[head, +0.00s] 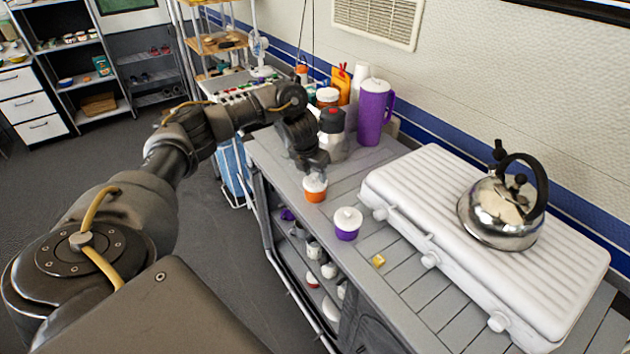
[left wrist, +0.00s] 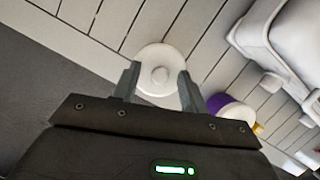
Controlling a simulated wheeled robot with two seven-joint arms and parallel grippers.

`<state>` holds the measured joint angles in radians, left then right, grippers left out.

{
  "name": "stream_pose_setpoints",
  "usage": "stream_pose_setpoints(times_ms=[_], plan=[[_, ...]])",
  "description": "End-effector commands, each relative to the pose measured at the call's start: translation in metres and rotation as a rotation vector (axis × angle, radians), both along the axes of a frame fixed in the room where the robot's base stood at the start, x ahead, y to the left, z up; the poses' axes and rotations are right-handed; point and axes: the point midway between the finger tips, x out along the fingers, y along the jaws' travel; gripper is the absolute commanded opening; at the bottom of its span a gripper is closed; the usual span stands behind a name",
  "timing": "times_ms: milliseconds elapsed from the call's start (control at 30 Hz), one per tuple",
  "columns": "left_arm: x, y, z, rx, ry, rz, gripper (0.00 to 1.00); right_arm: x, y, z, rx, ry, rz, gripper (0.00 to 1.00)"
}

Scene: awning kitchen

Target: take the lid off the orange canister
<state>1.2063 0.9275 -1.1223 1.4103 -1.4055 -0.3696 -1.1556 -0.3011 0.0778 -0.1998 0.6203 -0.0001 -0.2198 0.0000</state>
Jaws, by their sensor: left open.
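The orange canister (head: 315,192) stands on the grey slatted counter near its left edge. Its white lid (head: 315,181) is on top. My left gripper (head: 313,165) is just above the lid, pointing down. In the left wrist view the open fingers of my left gripper (left wrist: 158,85) lie to either side of the round white lid (left wrist: 160,55), with its small knob between them. I cannot tell whether the fingers touch the lid. The orange body is hidden under the lid in that view. My right gripper is not in view.
A purple canister with a white lid (head: 347,224) stands close on the right. A white stove (head: 420,190) with a steel kettle (head: 500,210) lies further right. A steel flask (head: 333,135) and purple pitcher (head: 373,112) stand behind. A small yellow item (head: 378,261) lies in front.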

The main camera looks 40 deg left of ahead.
Motion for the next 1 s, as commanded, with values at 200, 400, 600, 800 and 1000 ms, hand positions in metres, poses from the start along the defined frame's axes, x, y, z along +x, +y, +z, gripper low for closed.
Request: stream_pose_setpoints(times_ms=[200, 400, 600, 800, 1000], plan=[[0.0010, 0.0002, -0.0020, 0.000, -0.002, 0.000, 0.43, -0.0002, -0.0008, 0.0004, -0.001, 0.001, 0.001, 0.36], [0.0009, 0.0001, -0.0019, 0.000, -0.001, 0.000, 0.22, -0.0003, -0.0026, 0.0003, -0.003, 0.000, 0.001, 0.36], [0.0009, 0.0001, -0.0018, 0.000, -0.001, 0.000, 0.00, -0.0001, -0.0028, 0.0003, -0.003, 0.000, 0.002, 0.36], [0.0008, 0.0002, -0.0017, 0.000, -0.001, 0.000, 0.00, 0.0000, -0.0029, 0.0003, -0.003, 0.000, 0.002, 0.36], [0.0012, 0.0002, 0.0023, 0.000, -0.002, 0.000, 0.00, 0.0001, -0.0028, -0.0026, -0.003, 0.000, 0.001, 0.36]])
